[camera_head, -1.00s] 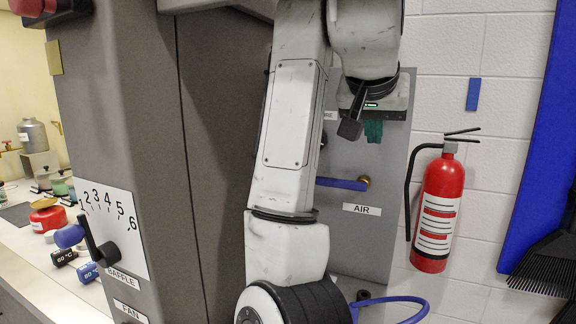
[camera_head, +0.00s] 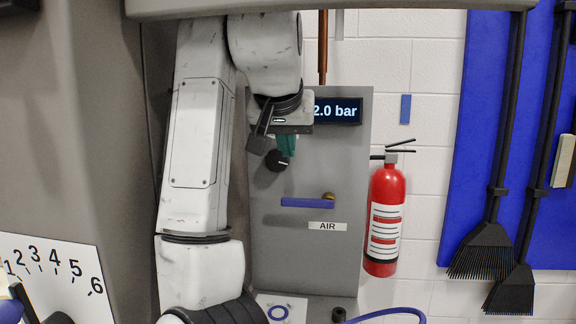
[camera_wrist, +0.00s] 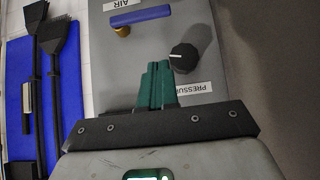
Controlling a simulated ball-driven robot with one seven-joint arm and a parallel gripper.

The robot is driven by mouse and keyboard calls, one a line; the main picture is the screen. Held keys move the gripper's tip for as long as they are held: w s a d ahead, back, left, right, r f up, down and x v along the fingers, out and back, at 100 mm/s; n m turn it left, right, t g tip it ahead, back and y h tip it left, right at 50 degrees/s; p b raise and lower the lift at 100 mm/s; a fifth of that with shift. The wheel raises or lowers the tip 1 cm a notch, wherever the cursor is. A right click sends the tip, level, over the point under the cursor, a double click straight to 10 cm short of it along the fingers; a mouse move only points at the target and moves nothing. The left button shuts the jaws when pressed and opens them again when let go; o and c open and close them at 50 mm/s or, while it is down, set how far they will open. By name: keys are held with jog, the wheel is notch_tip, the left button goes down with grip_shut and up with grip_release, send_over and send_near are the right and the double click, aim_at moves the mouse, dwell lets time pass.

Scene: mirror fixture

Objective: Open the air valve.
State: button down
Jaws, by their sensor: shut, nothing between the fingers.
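The air valve has a blue lever handle (camera_head: 310,203) on a brass stem, above the AIR label (camera_head: 328,226) on a grey panel (camera_head: 345,165). The lever lies horizontal, reaching left from the stem in the head view. In the wrist view the lever (camera_wrist: 140,17) is at the top, upside down, with the brass stem at its left. My gripper (camera_head: 287,154) has green fingers and is shut and empty. It is above and left of the lever, apart from it. In the wrist view the fingers (camera_wrist: 158,70) point towards the panel, below the lever.
A black pressure knob (camera_head: 278,160) is close by the fingers; it also shows in the wrist view (camera_wrist: 184,57). A display (camera_head: 337,111) reads 2.0 bar. A red fire extinguisher (camera_head: 385,215) hangs right of the panel. Brooms (camera_head: 483,240) hang on a blue board.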

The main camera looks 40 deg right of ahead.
send_over(308, 201)
jog(key=w+a, duration=0.2)
jog(key=a, duration=0.1)
notch_tip(308, 201, down, 7)
jog(key=shift+s+a+f, duration=0.1)
jog(key=shift+s+f, duration=0.05)
jog(key=shift+f, duration=0.75)
jog(key=shift+s+f, duration=0.15)
jog(key=shift+f, duration=0.7)
